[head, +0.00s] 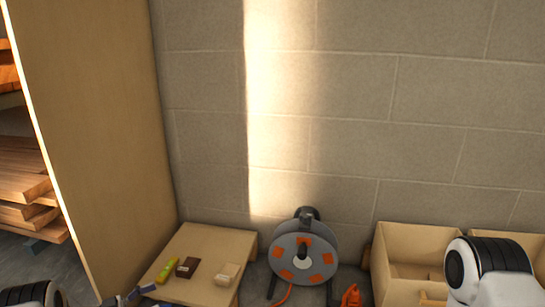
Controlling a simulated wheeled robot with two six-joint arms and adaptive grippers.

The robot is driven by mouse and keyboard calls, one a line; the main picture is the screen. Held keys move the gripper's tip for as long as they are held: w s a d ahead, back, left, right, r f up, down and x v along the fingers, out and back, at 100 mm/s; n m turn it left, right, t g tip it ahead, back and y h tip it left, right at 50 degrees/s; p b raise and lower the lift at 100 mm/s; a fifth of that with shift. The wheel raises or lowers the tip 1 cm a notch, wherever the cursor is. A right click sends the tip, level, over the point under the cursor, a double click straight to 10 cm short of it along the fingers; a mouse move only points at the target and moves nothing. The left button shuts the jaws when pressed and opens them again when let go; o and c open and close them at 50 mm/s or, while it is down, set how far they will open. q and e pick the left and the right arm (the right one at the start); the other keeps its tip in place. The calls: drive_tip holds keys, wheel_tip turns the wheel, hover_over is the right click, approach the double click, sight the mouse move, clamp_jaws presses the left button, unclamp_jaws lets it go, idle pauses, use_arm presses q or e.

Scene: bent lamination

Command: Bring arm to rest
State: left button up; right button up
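A white and black part of my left arm shows at the bottom left corner, and a larger white and black part of my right arm shows at the lower right.
A small wooden table (215,240) holds a yellow-green item (167,270), a dark brown block (187,267) and a pale block (226,273). A cable reel (304,252) stands beside it. A wooden bin (411,237) is partly behind my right arm. A tall wooden panel (95,130) stands left.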

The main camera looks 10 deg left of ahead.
use_arm(q)
drive_tip(key=w+d+r+n+t+y+p, duration=0.15)
drive_tip(key=d+r+n+p, duration=0.3)
drive_tip(key=d, duration=0.55)
drive_tip(key=d+r+n+t+y+p, duration=0.1)
drive_tip(key=d+r+n+y+p, duration=0.25)
drive_tip(key=d+r, duration=0.4)
drive_tip(key=s+a+f+n+g+y+p, duration=0.1)
drive_tip(key=s+f+g+y, duration=0.25)
drive_tip(key=s, duration=0.85)
drive_tip(key=s+f+n+g+y+p, duration=0.15)
drive_tip(key=s+g+y, duration=0.3)
drive_tip(key=s, duration=0.75)
drive_tip(key=s+a+f+n+g+y+p, duration=0.1)
drive_tip(key=s+f+n+g+y, duration=0.3)
drive_tip(key=s, duration=0.7)
wheel_tip(320, 180, up, 38)
drive_tip(key=s+m+g+h+p, duration=0.1)
drive_tip(key=m+p, duration=0.1)
drive_tip(key=p, duration=3.5)
drive_tip(key=shift+r+m+p, duration=0.15)
drive_tip(key=shift+m+p, duration=0.2)
drive_tip(key=shift+p, duration=0.05)
use_arm(e)
wheel_tip(320, 180, up, 52)
drive_tip(key=s, duration=0.2)
drive_tip(key=shift+s+a+g, duration=0.15)
drive_tip(key=shift+s+g, duration=0.05)
drive_tip(key=shift+g, duration=0.2)
drive_tip(key=shift+r, duration=0.1)
